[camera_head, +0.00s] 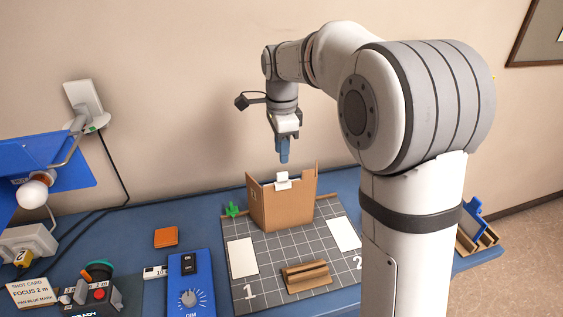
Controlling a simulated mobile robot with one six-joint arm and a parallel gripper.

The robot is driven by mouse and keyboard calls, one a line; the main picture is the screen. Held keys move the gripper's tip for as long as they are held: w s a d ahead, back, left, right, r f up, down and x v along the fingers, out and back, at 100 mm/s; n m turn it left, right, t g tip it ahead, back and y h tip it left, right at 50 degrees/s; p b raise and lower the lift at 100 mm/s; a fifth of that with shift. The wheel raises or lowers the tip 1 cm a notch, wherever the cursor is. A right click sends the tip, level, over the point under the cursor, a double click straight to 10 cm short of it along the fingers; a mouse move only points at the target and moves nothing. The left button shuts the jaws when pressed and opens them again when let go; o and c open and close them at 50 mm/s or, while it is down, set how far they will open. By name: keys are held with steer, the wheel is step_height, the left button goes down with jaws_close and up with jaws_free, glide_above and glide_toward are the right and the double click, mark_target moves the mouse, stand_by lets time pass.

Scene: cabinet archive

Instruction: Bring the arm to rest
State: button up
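My arm reaches from the right side of the picture over the blue table (140,217). My gripper (283,157) points down in the air, above and behind a brown cardboard enclosure (285,208). A narrow blue part shows at its tip. From this angle I cannot tell whether it is two fingers or something held, nor any gap. A small white piece (282,181) shows at the top edge of the cardboard, below the gripper and apart from it.
A grey gridded mat (275,255) carries the cardboard, a wooden slotted block (306,276) and white cards (242,257). A blue dimmer box (190,285), an orange square (166,237) and a lamp (33,194) stand left. A blue-and-wood holder (475,225) is at right.

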steer(key=shift+r, duration=0.35)
steer(key=s+d+f+n+t, duration=0.1)
steer(key=s+d+n, duration=0.2)
steer(key=s+n, duration=0.2)
steer(key=s+d+f+n+t, duration=0.1)
steer(key=s+d+n, duration=0.3)
steer(key=s, duration=0.8)
steer(key=s+d+f+n+t, duration=0.1)
steer(key=s+d+n, duration=0.3)
steer(key=s+n, duration=0.2)
steer(key=shift+s+f+n, duration=0.15)
steer(key=shift+s+n, duration=0.25)
steer(key=shift+s, duration=0.8)
